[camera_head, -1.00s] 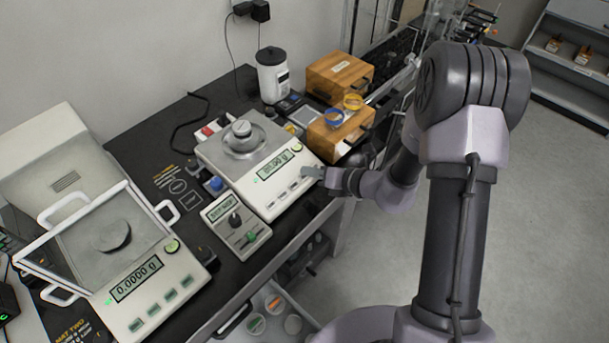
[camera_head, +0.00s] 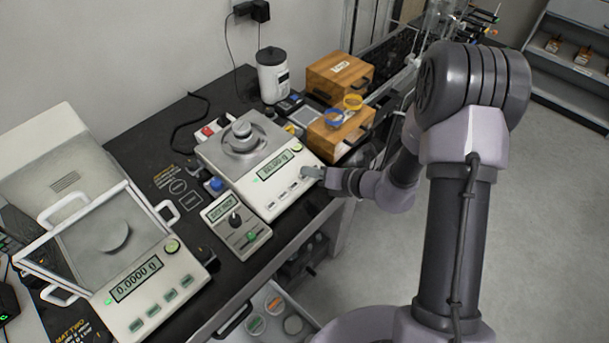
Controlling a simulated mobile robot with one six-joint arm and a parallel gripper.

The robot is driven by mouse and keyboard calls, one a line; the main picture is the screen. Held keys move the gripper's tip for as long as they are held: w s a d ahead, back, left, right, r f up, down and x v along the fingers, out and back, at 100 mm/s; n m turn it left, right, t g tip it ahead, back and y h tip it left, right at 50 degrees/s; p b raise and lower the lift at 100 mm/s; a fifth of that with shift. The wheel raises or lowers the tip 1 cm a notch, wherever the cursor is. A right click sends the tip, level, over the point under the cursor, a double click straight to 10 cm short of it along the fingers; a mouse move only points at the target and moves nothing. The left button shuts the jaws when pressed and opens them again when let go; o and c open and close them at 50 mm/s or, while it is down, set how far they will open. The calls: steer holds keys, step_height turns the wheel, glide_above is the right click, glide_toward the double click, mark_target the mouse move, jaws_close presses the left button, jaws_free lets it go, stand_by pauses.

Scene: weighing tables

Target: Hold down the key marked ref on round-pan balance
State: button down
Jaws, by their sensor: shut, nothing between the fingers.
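The round-pan balance (camera_head: 239,186) stands on the black table, with a metal weight (camera_head: 241,128) on its round pan (camera_head: 244,141). Its lit display (camera_head: 274,164) faces the front; the digits are too small to read surely. A row of small keys (camera_head: 282,194) lies below the display; their markings are too small to read. My gripper (camera_head: 306,172) is shut and empty, at the right end of the key row, with its tips at or just over the panel. The tips hide what lies under them, so I cannot tell whether a key is pressed.
A second balance (camera_head: 150,312) with a draft shield stands at left, reading 0.0000 g. A small control box (camera_head: 235,222) with knobs sits between the balances. Wooden boxes (camera_head: 338,133) stand behind my gripper. An open drawer (camera_head: 262,310) juts out below the table.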

steer(key=shift+f, duration=0.1)
steer(key=shift+w+f+b, duration=0.1)
steer(key=shift+f+b, duration=0.2)
steer(key=shift+f, duration=0.05)
steer(key=shift+a+f, duration=0.15)
steer(key=shift+f, duration=0.2)
stand_by(0.7)
steer(key=shift+r, duration=0.15)
stand_by(2.6)
steer(key=shift+r+p, duration=0.4)
steer(key=shift+r, duration=0.25)
steer(key=shift+s+d+r+p, duration=0.2)
steer(key=shift+d+r+p, duration=0.05)
steer(key=shift+r+p, duration=0.5)
steer(key=shift+s+d+r+p, duration=0.25)
steer(key=shift+r+p, duration=0.35)
steer(key=shift+r, duration=0.2)
steer(key=shift+s+d+r+p, duration=0.2)
steer(key=shift+r+p, duration=0.45)
steer(key=shift+r, duration=0.15)
steer(key=shift+r, duration=0.1)
